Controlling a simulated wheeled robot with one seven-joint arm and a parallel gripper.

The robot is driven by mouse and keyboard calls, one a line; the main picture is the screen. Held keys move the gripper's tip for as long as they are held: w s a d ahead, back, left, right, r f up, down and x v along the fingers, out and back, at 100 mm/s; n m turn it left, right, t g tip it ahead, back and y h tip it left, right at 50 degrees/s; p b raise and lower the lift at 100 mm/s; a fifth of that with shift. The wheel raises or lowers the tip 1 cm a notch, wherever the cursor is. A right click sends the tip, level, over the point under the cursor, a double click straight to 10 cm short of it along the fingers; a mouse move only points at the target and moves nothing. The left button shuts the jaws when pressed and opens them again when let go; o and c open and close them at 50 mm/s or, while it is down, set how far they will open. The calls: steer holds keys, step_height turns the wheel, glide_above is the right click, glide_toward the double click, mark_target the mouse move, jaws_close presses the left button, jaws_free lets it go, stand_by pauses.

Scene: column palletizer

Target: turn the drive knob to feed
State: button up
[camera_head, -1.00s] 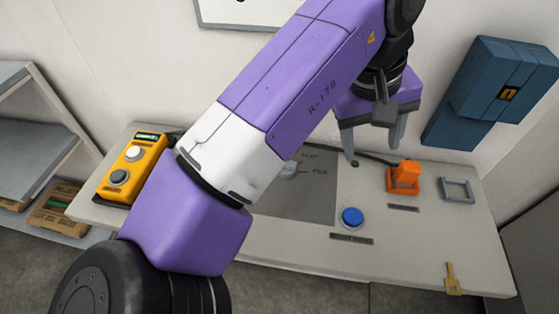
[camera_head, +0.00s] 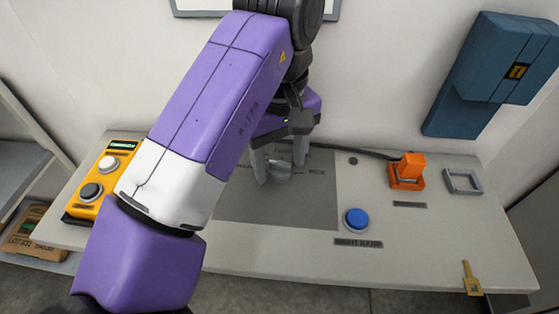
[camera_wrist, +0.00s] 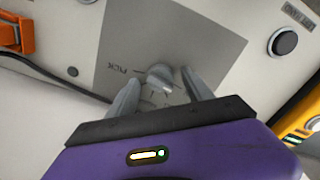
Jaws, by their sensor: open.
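The drive knob (camera_head: 279,171) is a light grey knob on a darker grey panel (camera_head: 290,208) set in the table top. Printed marks stand around it, partly hidden by my arm; their words are too small to read surely. In the wrist view the knob (camera_wrist: 160,77) shows between the two fingers. My gripper (camera_head: 280,170) points down over the panel, open, with a finger on each side of the knob. In the wrist view my gripper (camera_wrist: 155,85) has gaps beside the knob; I cannot tell whether either finger touches it.
A blue button (camera_head: 356,219) sits right of the panel. An orange switch (camera_head: 406,171), a grey square frame (camera_head: 463,181) and a yellow key (camera_head: 471,278) lie further right. A yellow button box (camera_head: 104,178) stands left. A blue wall box (camera_head: 490,80) hangs at the upper right.

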steer(key=shift+f, duration=0.15)
jaws_close()
